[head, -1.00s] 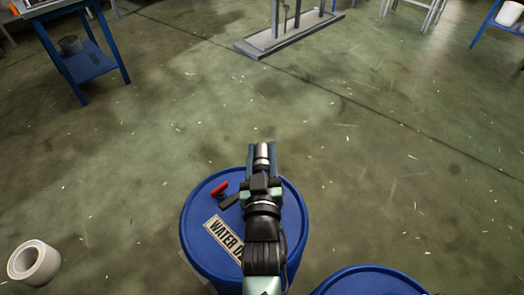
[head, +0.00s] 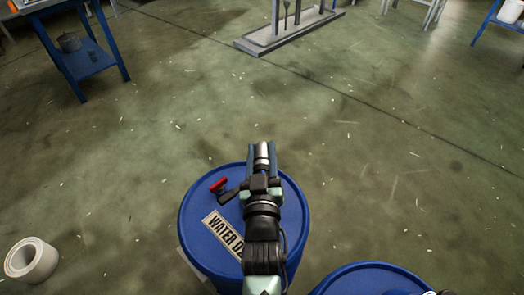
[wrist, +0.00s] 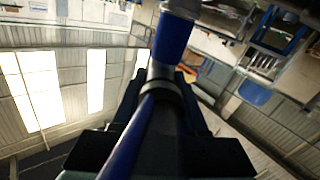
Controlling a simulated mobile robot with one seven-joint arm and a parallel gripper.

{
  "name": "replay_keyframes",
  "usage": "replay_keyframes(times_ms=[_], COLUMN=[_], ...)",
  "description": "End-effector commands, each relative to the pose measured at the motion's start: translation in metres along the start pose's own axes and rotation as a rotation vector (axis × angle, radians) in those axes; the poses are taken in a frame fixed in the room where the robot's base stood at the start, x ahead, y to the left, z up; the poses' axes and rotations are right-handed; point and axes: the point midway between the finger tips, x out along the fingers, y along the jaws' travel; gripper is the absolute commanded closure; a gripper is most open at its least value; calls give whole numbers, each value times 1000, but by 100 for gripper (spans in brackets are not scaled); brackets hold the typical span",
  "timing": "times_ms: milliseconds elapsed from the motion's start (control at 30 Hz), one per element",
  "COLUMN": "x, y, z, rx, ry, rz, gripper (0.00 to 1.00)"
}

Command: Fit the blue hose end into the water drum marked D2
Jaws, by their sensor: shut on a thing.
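A blue water drum (head: 196,213) stands below my arm in the head view. Its lid label reads "WATER D", with the rest covered by my arm, so I cannot read its number. My gripper (head: 262,150) is over the lid's far edge, shut on the hose end (head: 262,160), whose silvery part shows between the fingers. In the wrist view, the blue hose (wrist: 128,140) runs up to a metal collar and a blue piece (wrist: 172,38) beyond it. The hose end is apart from any opening that I can see.
A red-handled valve (head: 218,184) sits on the lid left of my gripper. Another blue drum (head: 365,282) stands at the lower right. A white roll (head: 32,261) lies on the floor at the left. A blue table (head: 90,62) stands at the back left. Much floor is clear.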

Motion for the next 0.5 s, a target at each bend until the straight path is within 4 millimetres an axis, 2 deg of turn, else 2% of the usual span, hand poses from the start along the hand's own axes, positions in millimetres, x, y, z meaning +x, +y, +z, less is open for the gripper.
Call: replay_keyframes(times_ms=[467,500], x=[0,0], y=[-2,-2], z=[10,9], rx=[0,0], ry=[6,6], rz=[1,1], gripper=[100,51])
